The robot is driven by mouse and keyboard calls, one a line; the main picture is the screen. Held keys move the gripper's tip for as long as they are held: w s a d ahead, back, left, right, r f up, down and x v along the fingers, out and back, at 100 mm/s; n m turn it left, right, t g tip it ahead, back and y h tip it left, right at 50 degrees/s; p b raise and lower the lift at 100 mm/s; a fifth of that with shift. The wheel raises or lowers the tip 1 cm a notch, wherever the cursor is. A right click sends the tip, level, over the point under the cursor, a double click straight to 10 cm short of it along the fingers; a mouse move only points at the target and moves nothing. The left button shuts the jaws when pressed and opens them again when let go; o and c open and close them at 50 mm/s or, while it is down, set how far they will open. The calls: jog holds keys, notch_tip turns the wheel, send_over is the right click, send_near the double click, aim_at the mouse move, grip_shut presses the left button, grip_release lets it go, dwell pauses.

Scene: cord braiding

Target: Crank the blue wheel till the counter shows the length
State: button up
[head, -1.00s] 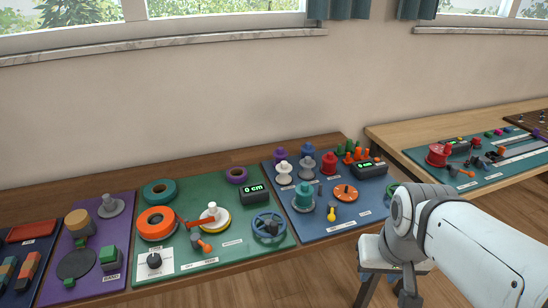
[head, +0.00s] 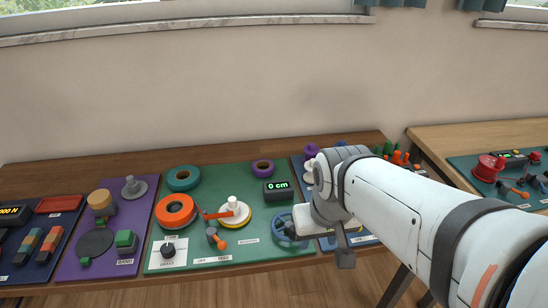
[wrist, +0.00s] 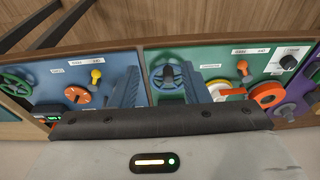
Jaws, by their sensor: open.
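The blue wheel (head: 284,227) lies at the front right of the green board, its right side hidden by my arm in the head view. In the wrist view the wheel (wrist: 168,76), with its dark knob, shows between the fingers of my gripper (wrist: 160,90). My gripper is open and empty; I cannot tell how far the fingers are from the wheel. The counter (head: 278,191) behind the wheel reads 0 cm.
On the green board (head: 262,232) are an orange roll (head: 176,211), a teal roll (head: 184,178), a white spool (head: 234,212) with a red arm, an orange-tipped lever (head: 216,238) and a black dial (head: 168,250). A blue board (wrist: 75,76) adjoins it.

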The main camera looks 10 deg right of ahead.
jog(key=shift+o, duration=0.5)
jog(key=shift+w, duration=0.35)
jog(key=w+f+g, duration=0.1)
jog(key=w+f, duration=0.1)
jog(key=w, duration=0.2)
jog(key=w+f, duration=0.2)
jog(key=w, duration=0.2)
jog(key=w+a+f+g, duration=0.1)
jog(key=w+f, duration=0.2)
jog(key=w, duration=0.2)
jog(key=shift+g, duration=0.3)
jog(key=shift+f, duration=3.95)
jog(key=shift+c, duration=0.2)
grip_shut()
